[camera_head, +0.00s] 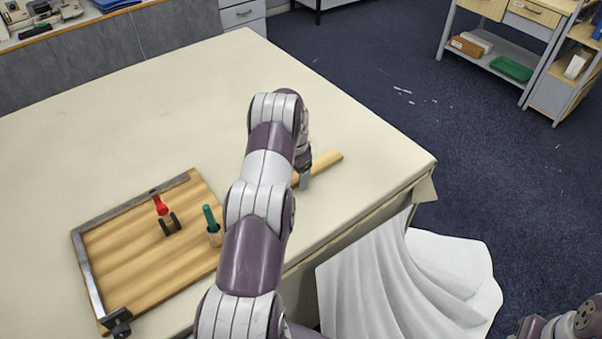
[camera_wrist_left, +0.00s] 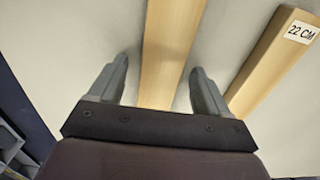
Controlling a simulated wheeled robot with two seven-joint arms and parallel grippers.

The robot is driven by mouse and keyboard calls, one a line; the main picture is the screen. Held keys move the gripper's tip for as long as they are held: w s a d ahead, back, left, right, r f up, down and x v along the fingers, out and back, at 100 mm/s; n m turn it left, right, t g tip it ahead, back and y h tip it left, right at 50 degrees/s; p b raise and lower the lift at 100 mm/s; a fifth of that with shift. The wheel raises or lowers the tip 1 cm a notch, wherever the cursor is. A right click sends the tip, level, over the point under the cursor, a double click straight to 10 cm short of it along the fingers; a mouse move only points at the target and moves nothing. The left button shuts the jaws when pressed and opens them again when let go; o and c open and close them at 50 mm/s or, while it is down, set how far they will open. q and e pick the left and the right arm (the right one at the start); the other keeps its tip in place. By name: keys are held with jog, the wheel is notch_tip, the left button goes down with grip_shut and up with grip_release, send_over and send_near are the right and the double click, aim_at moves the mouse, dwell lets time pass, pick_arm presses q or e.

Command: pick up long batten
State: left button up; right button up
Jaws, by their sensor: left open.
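A plain wooden batten (camera_head: 326,163) lies on the cloth table near its right edge, partly hidden by my left arm. In the left wrist view a batten (camera_wrist_left: 168,40) runs between the two fingers of my left gripper (camera_wrist_left: 160,66), with a gap on each side. A second batten (camera_wrist_left: 268,62), with a white "22 CM" label, lies right of the fingers. Which batten is longer cannot be told, as their ends are cut off or hidden. In the head view my left gripper (camera_head: 303,180) is open, low over the table at the batten. My right gripper is out of view.
A wooden board (camera_head: 135,270) with a metal edge lies at left, bearing a red-handled tool (camera_head: 160,205) and a green-handled tool (camera_head: 210,218). White cloth (camera_head: 400,280) hangs off the near side. The table's far middle is clear.

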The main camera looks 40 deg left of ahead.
pick_arm(q)
jog(key=shift+w+f, duration=0.1)
jog(key=c, duration=1)
jog(key=shift+c, duration=1.2)
